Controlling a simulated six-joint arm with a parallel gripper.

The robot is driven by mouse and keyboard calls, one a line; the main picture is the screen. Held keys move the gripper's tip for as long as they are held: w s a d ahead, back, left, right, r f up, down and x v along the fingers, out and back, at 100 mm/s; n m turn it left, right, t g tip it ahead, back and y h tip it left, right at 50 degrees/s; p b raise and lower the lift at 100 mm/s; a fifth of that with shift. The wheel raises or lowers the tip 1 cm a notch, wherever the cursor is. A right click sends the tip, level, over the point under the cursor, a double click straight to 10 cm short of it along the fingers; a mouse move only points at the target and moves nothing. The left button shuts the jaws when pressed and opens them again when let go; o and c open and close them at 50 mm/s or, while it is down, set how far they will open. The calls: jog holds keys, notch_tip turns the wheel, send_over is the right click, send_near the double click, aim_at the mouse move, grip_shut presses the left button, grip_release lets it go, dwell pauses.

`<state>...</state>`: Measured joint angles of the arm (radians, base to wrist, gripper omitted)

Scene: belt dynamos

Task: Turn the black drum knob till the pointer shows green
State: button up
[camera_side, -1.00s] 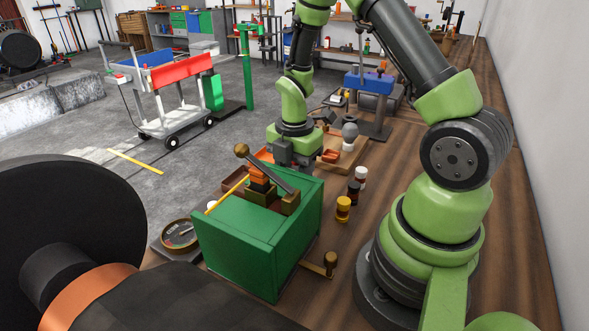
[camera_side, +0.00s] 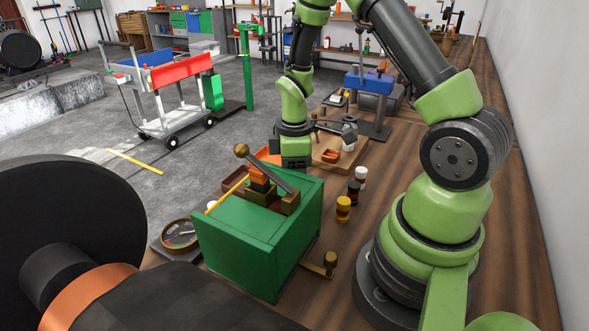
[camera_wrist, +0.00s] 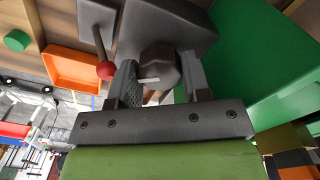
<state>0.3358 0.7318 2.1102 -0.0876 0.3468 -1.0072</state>
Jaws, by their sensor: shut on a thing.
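The black drum knob (camera_wrist: 160,70), dark and faceted with a white mark, sits between the two fingers of my gripper (camera_wrist: 155,78) in the wrist view. The fingers are shut on its sides. In the side view my gripper's fingertips and the knob are hidden behind the green box (camera_side: 245,245); only the gripper body shows above its far edge. The round dial (camera_side: 180,235) with its pointer lies left of the green box. The pointer is too small for me to tell which colour it shows.
A red-balled lever (camera_wrist: 105,70) stands close beside one finger. An orange tray (camera_wrist: 75,68) lies near it. A brass-ended crank (camera_side: 328,264) sticks out from the green box. Several small jars (camera_side: 343,209) stand to its right.

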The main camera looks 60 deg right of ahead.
jog(key=m, duration=0.5)
jog(key=shift+m, duration=0.4)
jog(key=m, duration=1)
jog(key=shift+m, duration=0.4)
jog(key=m, duration=0.5)
jog(key=shift+m, duration=0.4)
jog(key=o, duration=0.9)
notch_tip(320, 180, up, 10)
